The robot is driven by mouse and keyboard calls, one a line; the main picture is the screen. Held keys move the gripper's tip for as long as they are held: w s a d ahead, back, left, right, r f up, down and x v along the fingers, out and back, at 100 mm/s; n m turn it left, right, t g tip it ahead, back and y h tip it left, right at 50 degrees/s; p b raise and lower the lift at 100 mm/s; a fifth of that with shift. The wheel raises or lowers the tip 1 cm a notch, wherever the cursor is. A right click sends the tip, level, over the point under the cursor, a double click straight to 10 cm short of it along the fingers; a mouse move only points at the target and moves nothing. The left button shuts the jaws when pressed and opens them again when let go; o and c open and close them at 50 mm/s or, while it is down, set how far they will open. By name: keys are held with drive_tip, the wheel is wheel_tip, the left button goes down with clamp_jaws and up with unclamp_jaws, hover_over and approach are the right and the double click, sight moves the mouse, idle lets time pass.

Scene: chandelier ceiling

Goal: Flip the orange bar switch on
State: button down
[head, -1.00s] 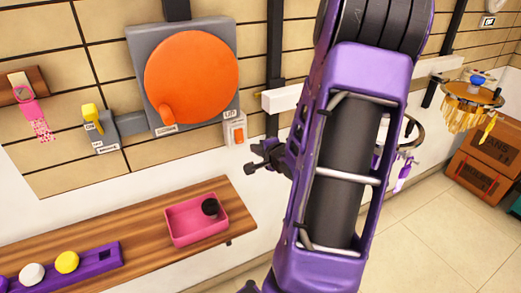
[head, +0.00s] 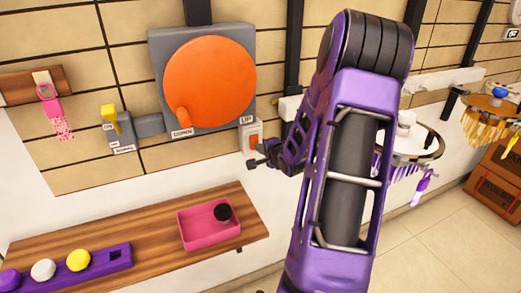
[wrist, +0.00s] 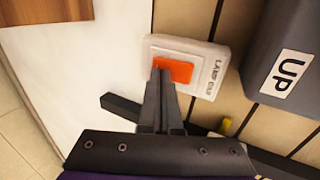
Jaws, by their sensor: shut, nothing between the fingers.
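The orange bar switch (wrist: 175,70) is an orange rocker set in a white wall plate with black lettering. In the head view the switch (head: 252,140) is on the wall just right of the large orange disc. My gripper (wrist: 160,68) is shut and empty, its fingertips over the left part of the orange rocker. They look very close to it or touching; I cannot tell which. In the head view my gripper (head: 252,163) is at the lower edge of the switch plate. The fingers hide part of the rocker.
A grey panel with the orange disc (head: 210,82) is left of the switch. A grey block labelled UP (wrist: 290,72) is beside it in the wrist view. Below, a wooden shelf (head: 150,230) holds a pink tray (head: 207,240). A yellow-handled lever (head: 108,112) is further left.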

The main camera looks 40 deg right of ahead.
drive_tip(key=shift+w, duration=0.15)
drive_tip(key=shift+r+p, duration=0.8)
drive_tip(key=shift+p, duration=0.05)
drive_tip(key=shift+f, duration=0.1)
